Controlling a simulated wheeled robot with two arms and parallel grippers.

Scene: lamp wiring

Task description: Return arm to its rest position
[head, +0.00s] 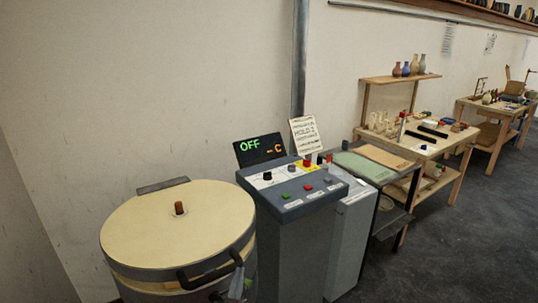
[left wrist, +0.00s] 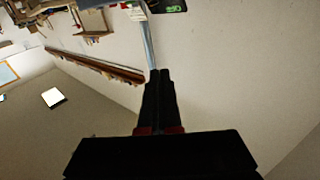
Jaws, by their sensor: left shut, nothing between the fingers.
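My left gripper (left wrist: 160,72) shows in the left wrist view, its two black fingers closed together with nothing between them. It is held up in free space, with the plain wall behind it, and touches nothing that I can see. I cannot make out either gripper clearly in the head view, and my right gripper shows in neither view.
A round kiln-like drum (head: 180,225) with a cream lid stands at front left. Beside it is a grey control console (head: 292,188) with a display (head: 260,149) reading "OFF". Workbenches (head: 430,140) line the wall to the right. Dark floor (head: 470,240) is clear at right.

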